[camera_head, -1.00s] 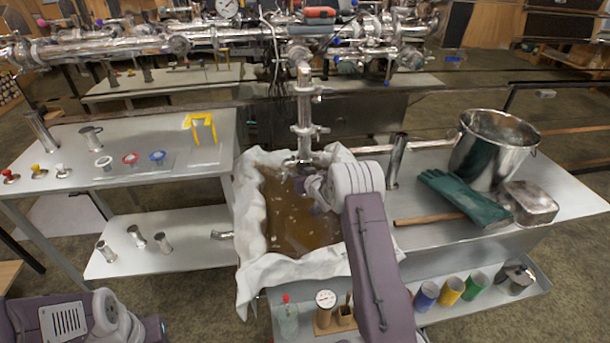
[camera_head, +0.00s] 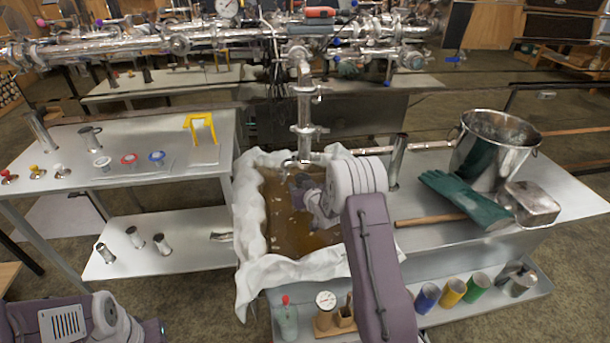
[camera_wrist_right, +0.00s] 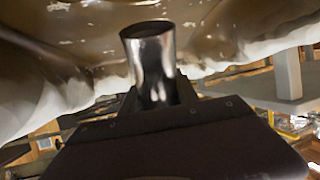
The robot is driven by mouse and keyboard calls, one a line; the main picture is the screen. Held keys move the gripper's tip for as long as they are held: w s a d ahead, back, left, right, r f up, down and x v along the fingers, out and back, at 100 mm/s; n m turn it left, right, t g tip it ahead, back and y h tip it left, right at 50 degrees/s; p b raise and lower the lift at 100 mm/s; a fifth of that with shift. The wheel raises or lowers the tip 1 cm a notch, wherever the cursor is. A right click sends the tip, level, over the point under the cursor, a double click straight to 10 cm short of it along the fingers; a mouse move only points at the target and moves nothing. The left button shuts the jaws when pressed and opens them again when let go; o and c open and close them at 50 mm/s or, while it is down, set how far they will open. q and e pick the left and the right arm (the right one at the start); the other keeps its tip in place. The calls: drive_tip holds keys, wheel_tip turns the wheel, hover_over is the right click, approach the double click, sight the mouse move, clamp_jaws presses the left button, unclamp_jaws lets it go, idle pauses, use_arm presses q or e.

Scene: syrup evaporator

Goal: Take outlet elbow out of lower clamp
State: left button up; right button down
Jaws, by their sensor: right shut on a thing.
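My right arm reaches over the cloth-lined pan of brown liquid, and my right gripper (camera_head: 300,186) is below the foot of the vertical steel pipe (camera_head: 304,115). In the right wrist view, a shiny short metal tube end, the outlet elbow (camera_wrist_right: 151,65), stands up between the jaws, which are shut on it. Its open top touches nothing that I can see there. In the head view the elbow is small and mostly hidden by the gripper. The lower clamp (camera_head: 305,129) is around the pipe above. My left arm shows at the lower left, but its gripper is out of view.
White cloth (camera_head: 252,210) drapes over the pan's edges. To the right stand a steel bucket (camera_head: 492,150), green gloves (camera_head: 465,200) and a metal box (camera_head: 530,203). The left table (camera_head: 120,185) holds small fittings and a yellow stand (camera_head: 200,128). Pipework crosses behind.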

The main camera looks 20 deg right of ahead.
drive_tip(key=s, duration=0.1)
drive_tip(key=s+a, duration=0.1)
drive_tip(key=s, duration=0.1)
drive_tip(key=s+a, duration=0.1)
drive_tip(key=shift+s+a, duration=0.2)
drive_tip(key=shift+s, duration=0.2)
drive_tip(key=shift+s+a+b, duration=0.35)
drive_tip(key=shift+s+b, duration=0.3)
drive_tip(key=shift+s, duration=0.1)
drive_tip(key=shift+s+a+b, duration=0.3)
drive_tip(key=shift+s+b, duration=0.35)
drive_tip(key=shift+s, duration=0.05)
